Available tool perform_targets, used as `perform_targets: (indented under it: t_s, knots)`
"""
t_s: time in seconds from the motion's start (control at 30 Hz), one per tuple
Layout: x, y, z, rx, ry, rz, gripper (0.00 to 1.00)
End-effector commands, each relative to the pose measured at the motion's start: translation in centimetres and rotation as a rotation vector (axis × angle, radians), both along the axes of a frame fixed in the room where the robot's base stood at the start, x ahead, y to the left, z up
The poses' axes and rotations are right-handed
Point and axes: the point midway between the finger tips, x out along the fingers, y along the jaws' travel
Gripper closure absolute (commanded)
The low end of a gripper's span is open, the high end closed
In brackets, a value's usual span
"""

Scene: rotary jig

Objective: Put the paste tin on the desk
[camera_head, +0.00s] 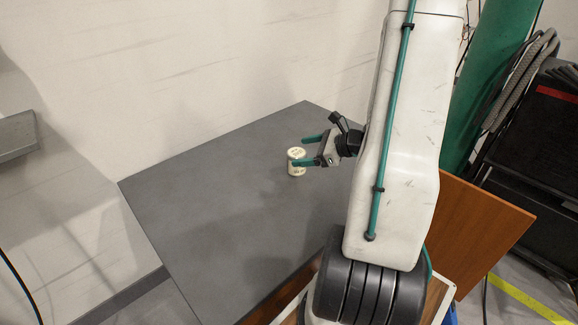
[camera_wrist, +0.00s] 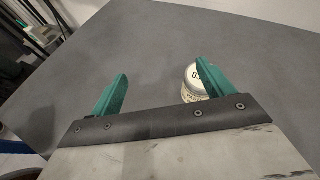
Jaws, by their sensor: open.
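The paste tin (camera_head: 296,161), a small cream-white cylinder with dark print, stands upright on the grey desk (camera_head: 215,210). My gripper (camera_head: 305,150) is open, its two green fingers reaching over the desk beside the tin. In the wrist view the tin (camera_wrist: 190,85) is at the right finger, which hides part of it, and the space between the fingertips (camera_wrist: 163,72) shows only bare desk. I cannot tell whether the finger touches the tin.
The desk around the tin is clear. A white wall (camera_head: 200,70) stands behind the desk. A brown wooden panel (camera_head: 485,225) and a black case (camera_head: 545,130) are at the right. A grey ledge (camera_head: 17,137) juts in at the left.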

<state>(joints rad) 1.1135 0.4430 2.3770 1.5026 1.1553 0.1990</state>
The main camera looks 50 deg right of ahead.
Motion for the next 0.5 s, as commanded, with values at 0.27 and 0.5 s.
perform_targets:
  t_s: [0.27, 0.5]
  knots:
    - [0.4, 17.5, 9.5, -0.41, -0.064, 0.785, 0.2]
    - [-6.1, 27.0, 13.7, -0.81, -0.126, 1.402, 0.2]
